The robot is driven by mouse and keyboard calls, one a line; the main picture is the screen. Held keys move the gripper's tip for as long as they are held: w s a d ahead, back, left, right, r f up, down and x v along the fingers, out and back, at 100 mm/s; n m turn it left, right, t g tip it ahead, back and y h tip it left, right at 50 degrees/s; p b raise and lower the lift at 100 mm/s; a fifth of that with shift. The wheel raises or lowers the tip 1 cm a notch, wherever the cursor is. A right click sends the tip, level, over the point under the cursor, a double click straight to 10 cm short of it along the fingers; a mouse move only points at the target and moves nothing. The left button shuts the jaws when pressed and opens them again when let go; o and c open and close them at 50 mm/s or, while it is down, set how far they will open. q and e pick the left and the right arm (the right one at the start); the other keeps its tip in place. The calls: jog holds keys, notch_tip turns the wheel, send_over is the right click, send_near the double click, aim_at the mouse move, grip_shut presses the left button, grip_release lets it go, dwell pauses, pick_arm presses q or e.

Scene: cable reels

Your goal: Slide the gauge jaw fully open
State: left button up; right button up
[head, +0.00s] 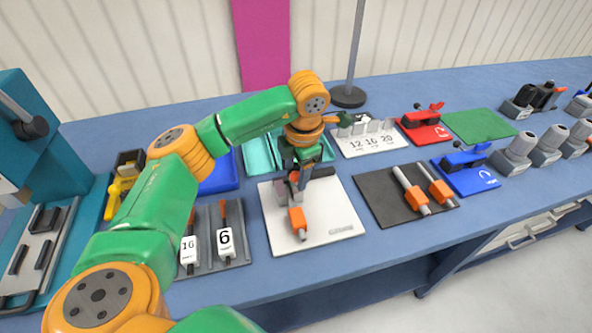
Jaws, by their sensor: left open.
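My left gripper (297,181) points down over the white board (340,212) in the middle of the bench. It is open. Below and beside its fingers on the board are a grey block (281,194) and a short orange-and-grey piece (297,222), which seem to be parts of the gauge. The gripper covers much of them, so I cannot tell how far the jaw stands open or whether the fingers touch it. My right gripper is out of view.
Left are tags (225,240) marked 16 and 6 on a grey rack. Right is a dark mat (386,208) with two orange-handled tools. Behind are a board marked 12, 16, 20 (371,145), a red clamp-like device (425,134) and a stand pole (355,50). A blue device (466,179) stands farther right.

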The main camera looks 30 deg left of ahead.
pick_arm(q)
jog(key=shift+f, duration=0.25)
grip_shut()
jog(key=shift+w, duration=0.1)
dwell(1.2)
